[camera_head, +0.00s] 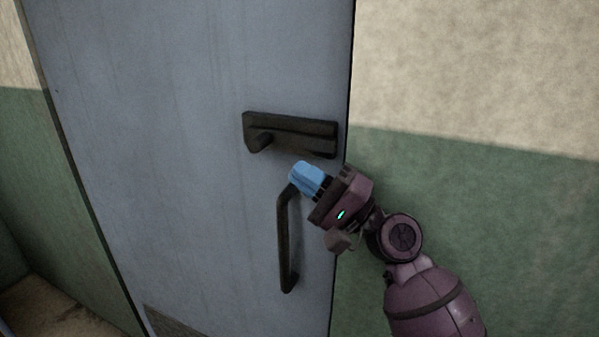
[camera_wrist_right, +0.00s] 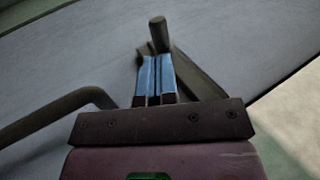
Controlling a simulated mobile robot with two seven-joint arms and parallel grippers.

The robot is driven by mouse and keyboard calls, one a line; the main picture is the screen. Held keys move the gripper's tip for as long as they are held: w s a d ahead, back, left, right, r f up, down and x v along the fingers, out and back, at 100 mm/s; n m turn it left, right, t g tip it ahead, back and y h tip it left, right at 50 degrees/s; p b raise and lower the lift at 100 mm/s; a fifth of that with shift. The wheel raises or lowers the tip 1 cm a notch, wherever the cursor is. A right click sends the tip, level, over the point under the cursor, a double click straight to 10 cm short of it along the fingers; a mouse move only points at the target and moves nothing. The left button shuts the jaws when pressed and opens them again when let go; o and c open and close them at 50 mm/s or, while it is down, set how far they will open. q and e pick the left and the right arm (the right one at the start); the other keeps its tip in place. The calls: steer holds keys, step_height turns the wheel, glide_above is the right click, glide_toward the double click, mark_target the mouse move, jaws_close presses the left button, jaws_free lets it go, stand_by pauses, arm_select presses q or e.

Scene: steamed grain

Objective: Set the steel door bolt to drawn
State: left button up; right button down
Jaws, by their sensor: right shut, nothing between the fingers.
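The door bolt (camera_head: 297,133) is a dark metal bar mount on the grey-blue door, near the door's right edge. Its short knob (camera_head: 262,142) sticks out at the left end of the mount. The knob also shows in the right wrist view (camera_wrist_right: 158,33), just beyond the fingertips. My right gripper (camera_head: 300,176) is shut and empty, with blue fingers. It is below and to the right of the knob, near the top of the door handle. In the right wrist view the blue fingers (camera_wrist_right: 154,78) lie together. My left gripper is not in view.
A dark vertical pull handle (camera_head: 284,245) stands on the door (camera_head: 180,120) just under the bolt, close to my right gripper. A cream and green wall (camera_head: 480,190) lies right of the door. The door's left part is clear.

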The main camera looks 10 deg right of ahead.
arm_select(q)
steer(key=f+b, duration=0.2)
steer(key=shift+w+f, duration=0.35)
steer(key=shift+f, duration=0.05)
arm_select(e)
steer(key=v, duration=0.8)
steer(key=shift+f, duration=0.25)
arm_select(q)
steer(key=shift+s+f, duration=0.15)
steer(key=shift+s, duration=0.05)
